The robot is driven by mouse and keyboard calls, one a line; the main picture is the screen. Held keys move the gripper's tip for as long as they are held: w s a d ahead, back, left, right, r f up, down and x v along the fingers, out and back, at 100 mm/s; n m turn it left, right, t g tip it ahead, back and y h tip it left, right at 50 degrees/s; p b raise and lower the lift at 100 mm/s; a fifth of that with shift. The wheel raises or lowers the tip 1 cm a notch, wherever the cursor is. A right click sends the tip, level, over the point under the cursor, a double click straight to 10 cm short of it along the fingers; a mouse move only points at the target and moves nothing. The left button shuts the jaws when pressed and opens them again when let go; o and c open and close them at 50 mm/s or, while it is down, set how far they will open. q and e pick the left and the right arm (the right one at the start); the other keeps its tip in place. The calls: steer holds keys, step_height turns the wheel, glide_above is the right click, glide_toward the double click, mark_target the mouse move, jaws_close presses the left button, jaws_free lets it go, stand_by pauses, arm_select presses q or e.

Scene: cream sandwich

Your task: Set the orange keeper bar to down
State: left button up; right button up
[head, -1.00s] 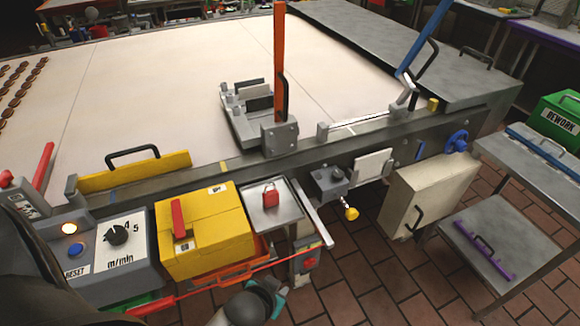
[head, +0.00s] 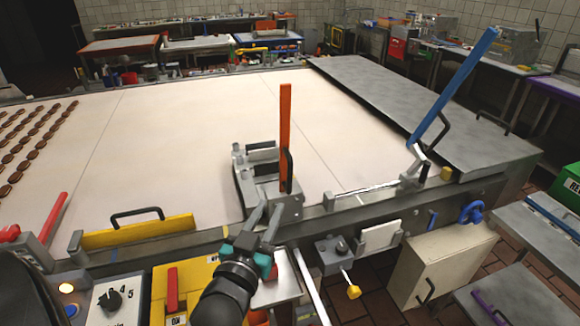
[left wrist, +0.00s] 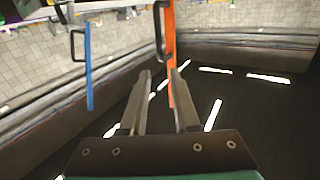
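The orange keeper bar (head: 285,135) stands upright on a grey metal bracket (head: 285,203) at the near edge of the conveyor. A black handle (head: 289,170) is on its side. My left gripper (head: 268,209) is in front of the bracket, below the bar, with its two grey fingers apart and nothing between them. In the left wrist view the orange bar (left wrist: 171,60) rises beyond the open fingers (left wrist: 162,78), nearer the right fingertip. I cannot tell whether the fingers touch the bracket. My right gripper is not in view.
A tilted blue bar (head: 455,85) stands at the right near a grey metal cover (head: 420,95). A yellow bar with a black handle (head: 138,232) lies along the left edge. A yellow box (head: 190,285) and a control panel (head: 110,300) are at the lower left. The pale belt is clear behind the bracket.

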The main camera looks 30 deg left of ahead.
mark_target(289, 171)
arm_select(q)
steer(key=x, duration=1.5)
steer(key=shift+w+f+p, duration=0.1)
steer(key=shift+p, duration=0.25)
steer(key=shift+c, duration=0.3)
jaws_close()
stand_by(0.5)
